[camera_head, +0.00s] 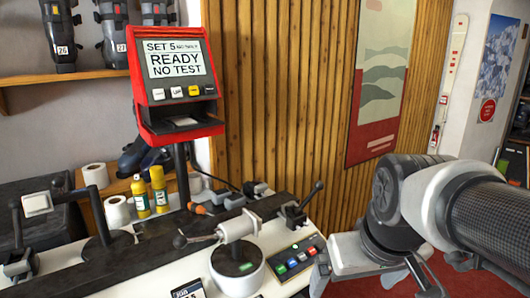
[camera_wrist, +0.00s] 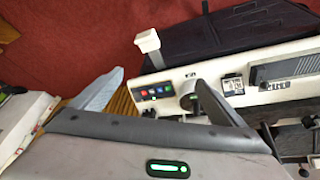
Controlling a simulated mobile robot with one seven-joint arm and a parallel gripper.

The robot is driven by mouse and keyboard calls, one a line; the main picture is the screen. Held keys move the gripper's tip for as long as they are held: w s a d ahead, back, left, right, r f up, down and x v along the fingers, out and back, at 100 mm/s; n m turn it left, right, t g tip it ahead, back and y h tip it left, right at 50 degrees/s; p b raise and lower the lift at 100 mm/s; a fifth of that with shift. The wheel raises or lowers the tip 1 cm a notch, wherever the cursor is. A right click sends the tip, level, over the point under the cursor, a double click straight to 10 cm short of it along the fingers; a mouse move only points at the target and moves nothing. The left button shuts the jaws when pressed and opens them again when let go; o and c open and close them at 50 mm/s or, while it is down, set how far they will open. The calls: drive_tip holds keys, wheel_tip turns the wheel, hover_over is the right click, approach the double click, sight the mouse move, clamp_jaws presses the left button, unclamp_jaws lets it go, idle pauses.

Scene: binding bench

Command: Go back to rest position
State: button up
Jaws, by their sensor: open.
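My gripper (camera_head: 370,279) is at the lower right of the head view, right of the bench and clear of it. Its two fingers are spread apart and nothing shows between them. In the wrist view the fingers of my gripper (camera_wrist: 158,88) also stand wide apart and empty. The white binding bench (camera_head: 318,262) fills the lower left of the head view. It carries a white and grey round device (camera_head: 238,268), a button panel (camera_head: 296,258) and black levers. The button panel also shows in the wrist view (camera_wrist: 155,92).
A red test display (camera_head: 175,62) reading "READY NO TEST" stands behind the bench. Yellow bottles (camera_head: 140,195) and white paper rolls (camera_head: 96,175) stand at the left. A slatted wood wall (camera_head: 285,90) is behind. Red floor (camera_wrist: 75,40) lies open beside the bench.

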drive_tip(key=s+m+t, duration=0.1)
drive_tip(key=s, duration=0.3)
wheel_tip(320, 180, up, 16)
drive_tip(key=p, duration=1.4)
drive_tip(key=shift+s+a+f+p, duration=0.2)
drive_tip(key=shift+a+p, duration=0.2)
drive_tip(key=shift+a, duration=0.05)
